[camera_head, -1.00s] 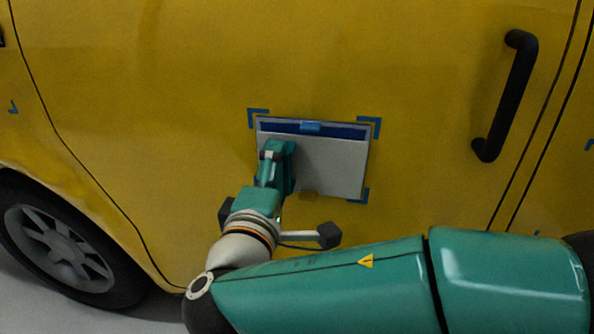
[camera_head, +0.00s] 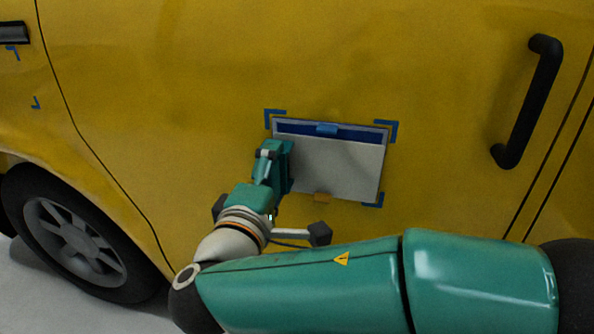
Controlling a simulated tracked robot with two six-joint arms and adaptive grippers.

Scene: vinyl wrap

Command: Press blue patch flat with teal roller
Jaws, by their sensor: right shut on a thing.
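A blue patch (camera_head: 353,134) shows as a dark blue strip along the top of a panel on the yellow car door. A light grey sheet (camera_head: 340,170) covers the rest of it. A light blue tab (camera_head: 326,129) sits on the top edge and an orange tab (camera_head: 322,197) on the bottom edge. My right gripper (camera_head: 271,165) is at the panel's left edge, shut on what looks like the teal roller (camera_head: 287,166). The roller is hard to tell from the teal gripper, and whether it touches the panel is unclear. My left gripper is not in view.
Blue corner marks (camera_head: 386,131) frame the panel; the lower left one is hidden behind my right gripper. A black door handle (camera_head: 528,102) stands out at the right. A wheel (camera_head: 78,240) is at the lower left. The door above the panel is clear.

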